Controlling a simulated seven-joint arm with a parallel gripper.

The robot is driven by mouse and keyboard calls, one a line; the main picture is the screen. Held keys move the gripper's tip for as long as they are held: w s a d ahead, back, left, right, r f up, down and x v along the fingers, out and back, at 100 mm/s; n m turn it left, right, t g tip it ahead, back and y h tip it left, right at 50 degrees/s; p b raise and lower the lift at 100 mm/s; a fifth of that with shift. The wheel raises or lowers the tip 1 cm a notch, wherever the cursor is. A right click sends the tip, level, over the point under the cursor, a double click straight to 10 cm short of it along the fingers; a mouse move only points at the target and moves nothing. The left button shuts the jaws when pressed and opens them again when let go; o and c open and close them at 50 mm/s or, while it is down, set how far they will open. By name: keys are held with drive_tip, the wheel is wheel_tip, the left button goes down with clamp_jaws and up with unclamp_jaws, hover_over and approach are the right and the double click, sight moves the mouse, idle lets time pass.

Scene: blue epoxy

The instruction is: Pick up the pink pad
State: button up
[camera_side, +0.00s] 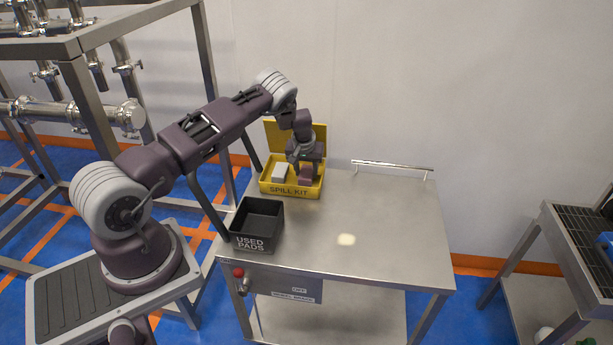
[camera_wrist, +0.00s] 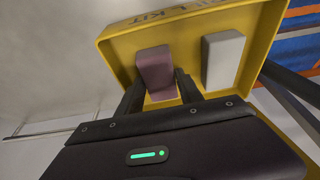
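The pink pad (camera_wrist: 155,68), a dull mauve-pink block, is in the yellow spill kit box (camera_wrist: 117,55). In the side view the pad (camera_side: 305,181) shows at the box's right side, under my gripper (camera_side: 304,170). In the wrist view the two dark fingers of my gripper (camera_wrist: 160,84) point into the box, one at each side of the pad's near end. The fingers are apart. I cannot tell whether either touches the pad. The pad appears to rest in the box.
A pale grey-white pad (camera_wrist: 222,60) lies beside the pink one in the box. A black "USED PADS" bin (camera_side: 257,222) stands nearer on the steel table (camera_side: 375,215). A small cream patch (camera_side: 346,239) is on the otherwise clear tabletop. A rail (camera_side: 392,166) runs at the back.

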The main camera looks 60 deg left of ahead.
sight(306, 173)
drive_tip(key=c, duration=0.8)
drive_tip(key=shift+s+d+r, duration=0.1)
drive_tip(key=shift+r, duration=0.25)
wheel_tip(306, 173, up, 7)
drive_tip(key=shift+f, duration=0.2)
drive_tip(key=s+d, duration=1.4)
drive_tip(key=shift+d+f, duration=0.1)
drive_tip(key=shift+f, duration=0.05)
